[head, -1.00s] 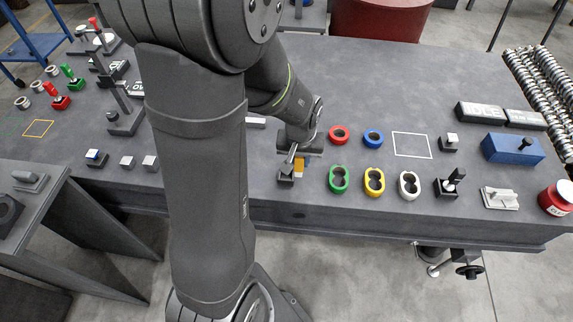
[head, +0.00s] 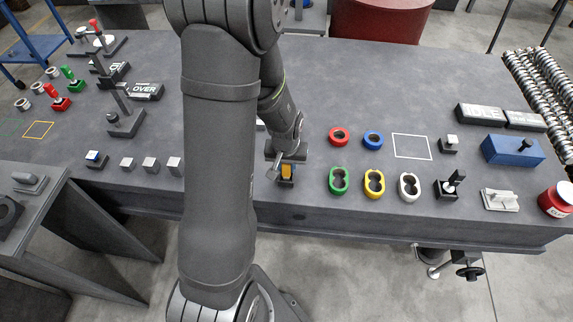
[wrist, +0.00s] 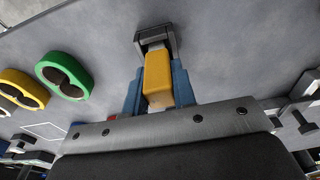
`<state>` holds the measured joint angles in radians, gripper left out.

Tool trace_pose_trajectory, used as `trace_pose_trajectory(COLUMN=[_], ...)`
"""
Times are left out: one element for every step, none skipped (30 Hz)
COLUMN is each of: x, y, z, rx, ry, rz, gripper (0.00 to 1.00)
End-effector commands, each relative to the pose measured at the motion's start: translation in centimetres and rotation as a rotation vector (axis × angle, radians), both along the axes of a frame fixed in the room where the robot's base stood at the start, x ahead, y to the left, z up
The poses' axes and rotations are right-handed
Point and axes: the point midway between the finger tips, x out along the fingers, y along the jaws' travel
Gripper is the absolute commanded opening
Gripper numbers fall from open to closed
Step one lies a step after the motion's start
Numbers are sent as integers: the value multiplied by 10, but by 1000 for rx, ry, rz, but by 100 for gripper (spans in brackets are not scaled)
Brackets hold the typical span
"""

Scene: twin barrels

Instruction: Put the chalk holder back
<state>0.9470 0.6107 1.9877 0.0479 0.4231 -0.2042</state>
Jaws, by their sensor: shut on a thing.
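The chalk holder, a yellow-orange block (head: 287,171), is between the fingers of my gripper (head: 287,160) near the table's front edge. In the wrist view the blue fingers of my gripper (wrist: 157,90) are shut on the two sides of the yellow holder (wrist: 158,80). A small dark stand (head: 286,182) is right at the holder's far end. In the wrist view the open-framed dark stand (wrist: 155,38) lines up with the holder. The holder overlaps the stand's edge; I cannot tell whether it is seated in it.
Green (head: 339,180), yellow (head: 374,182) and white (head: 409,185) two-hole rings stand to the right. Red (head: 339,137) and blue (head: 373,139) rings lie behind them. Small blocks (head: 150,163) stand left of my arm. The table's front edge is close.

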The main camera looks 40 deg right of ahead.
Motion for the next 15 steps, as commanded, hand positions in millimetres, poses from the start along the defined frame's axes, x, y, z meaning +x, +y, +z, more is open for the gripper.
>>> trace_pose_trajectory(x=[0, 0, 0, 0, 0, 0, 0, 0, 0, 0, 0, 0, 0, 0, 0], y=[0, 0, 0, 0, 0, 0, 0, 0, 0, 0, 0, 0, 0, 0, 0], z=[-1, -1, -3, -4, -3, -3, -3, -3, -3, -3, -3, -3, -3, -3, -3], rx=[0, 1, 1, 1, 0, 0, 0, 0, 0, 0, 0, 0, 0, 0, 0], ry=[0, 1, 1, 1, 0, 0, 0, 0, 0, 0, 0, 0, 0, 0, 0], rz=[0, 0, 0, 0, 0, 0, 0, 0, 0, 0, 0, 0, 0, 0, 0], gripper=[2, 2, 2, 2, 30, 38, 44, 46, 46, 46, 46, 46, 46, 46, 46])
